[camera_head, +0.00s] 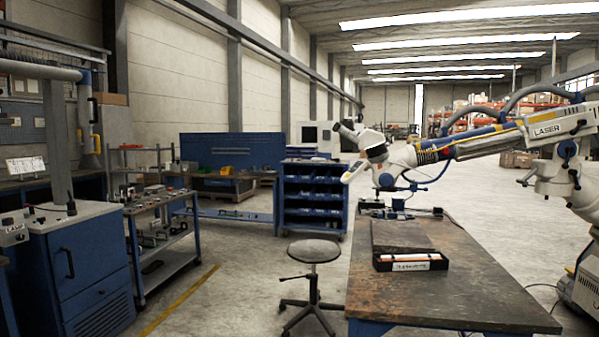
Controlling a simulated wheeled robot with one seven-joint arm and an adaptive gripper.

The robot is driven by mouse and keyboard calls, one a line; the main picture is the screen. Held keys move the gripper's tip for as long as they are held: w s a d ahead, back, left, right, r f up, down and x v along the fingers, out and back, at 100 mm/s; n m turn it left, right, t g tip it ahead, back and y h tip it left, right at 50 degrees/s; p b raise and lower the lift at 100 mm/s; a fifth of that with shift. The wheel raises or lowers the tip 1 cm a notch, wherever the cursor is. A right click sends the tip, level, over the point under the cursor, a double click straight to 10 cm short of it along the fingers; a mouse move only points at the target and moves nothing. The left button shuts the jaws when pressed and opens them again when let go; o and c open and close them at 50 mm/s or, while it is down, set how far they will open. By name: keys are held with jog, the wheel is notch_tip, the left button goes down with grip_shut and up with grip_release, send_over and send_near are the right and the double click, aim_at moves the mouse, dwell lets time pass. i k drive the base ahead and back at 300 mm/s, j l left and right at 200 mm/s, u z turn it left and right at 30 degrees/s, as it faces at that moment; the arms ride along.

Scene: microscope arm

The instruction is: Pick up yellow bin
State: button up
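I cannot make out a yellow bin for certain in the head view. A small yellowish item (225,171) sits on the far workbench at the back, too small to identify. My gripper is not in view.
A wooden-topped table (455,292) stands at the front right with a black box (410,262) on it. A stool (314,252) stands beside it. A microscope arm (478,143) reaches over from the right. A shelf cart (165,235) and blue cabinet (92,265) stand left.

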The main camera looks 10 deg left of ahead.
aim_at(227, 170)
jog(key=i+j+u, duration=1)
jog(key=i+u, duration=0.5)
jog(key=i+j+z, duration=0.1)
jog(key=i, duration=0.65)
jog(key=i+j, duration=0.2)
jog(key=i, duration=0.55)
jog(key=i+z, duration=0.25)
jog(key=i, duration=2.05)
jog(key=i+l+z, duration=0.1)
jog(key=i+z, duration=0.2)
jog(key=i, duration=0.4)
jog(key=i+z, duration=0.3)
jog(key=i, duration=0.35)
jog(key=i+j+z, duration=0.25)
jog(key=i, duration=0.45)
jog(key=i+z, duration=0.2)
jog(key=i, duration=1.65)
jog(key=i+u, duration=0.15)
jog(key=i, duration=0.5)
jog(key=i+l+u, duration=0.1)
jog(key=i, duration=0.5)
jog(key=i+l+u, duration=0.15)
jog(key=i, duration=0.5)
